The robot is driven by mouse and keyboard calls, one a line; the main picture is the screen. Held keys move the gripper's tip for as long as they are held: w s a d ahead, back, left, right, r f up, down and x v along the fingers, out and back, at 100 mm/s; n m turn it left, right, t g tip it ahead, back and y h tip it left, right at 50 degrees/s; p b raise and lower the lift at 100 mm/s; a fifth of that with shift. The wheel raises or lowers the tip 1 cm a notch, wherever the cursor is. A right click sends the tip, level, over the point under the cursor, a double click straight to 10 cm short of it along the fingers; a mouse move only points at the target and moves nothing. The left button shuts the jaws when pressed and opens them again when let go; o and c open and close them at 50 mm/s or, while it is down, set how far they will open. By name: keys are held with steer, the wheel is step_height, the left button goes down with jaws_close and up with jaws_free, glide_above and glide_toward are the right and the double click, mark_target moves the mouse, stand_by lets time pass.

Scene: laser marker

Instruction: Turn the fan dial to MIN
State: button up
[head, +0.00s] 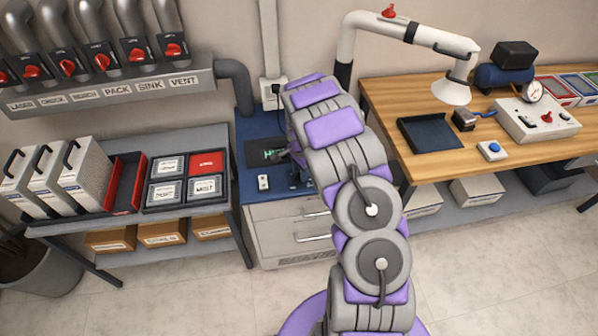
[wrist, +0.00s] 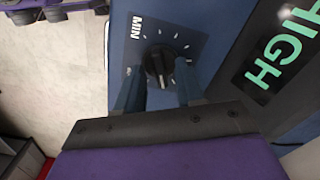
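The fan dial (wrist: 160,64) is a round black knob on a dark blue plate with white tick marks. The white word MIN (wrist: 136,27) is printed at the plate's upper left. Green letters HIGH (wrist: 275,60) glow on a black display to the right. My gripper (wrist: 158,76) is open, with one finger on each side of the knob. I cannot tell whether either finger touches it. In the head view my arm hides the dial and most of the gripper; the small display (head: 267,152) shows on the blue cabinet.
A white switch (head: 263,182) lies left of my arm on the blue cabinet top (head: 246,128). A shelf with binders and trays (head: 187,180) stands to the left. A wooden bench (head: 400,100) with a white extraction arm (head: 400,32) stands to the right. The floor in front is clear.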

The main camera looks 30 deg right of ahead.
steer(key=shift+d, duration=0.25)
steer(key=shift+c, duration=0.4)
steer(key=shift+a+r, duration=0.1)
steer(key=shift+a, duration=1)
steer(key=c, duration=0.5)
steer(key=shift+a, duration=0.1)
steer(key=shift+c, duration=0.5)
steer(key=shift+d, duration=0.6)
jaws_close()
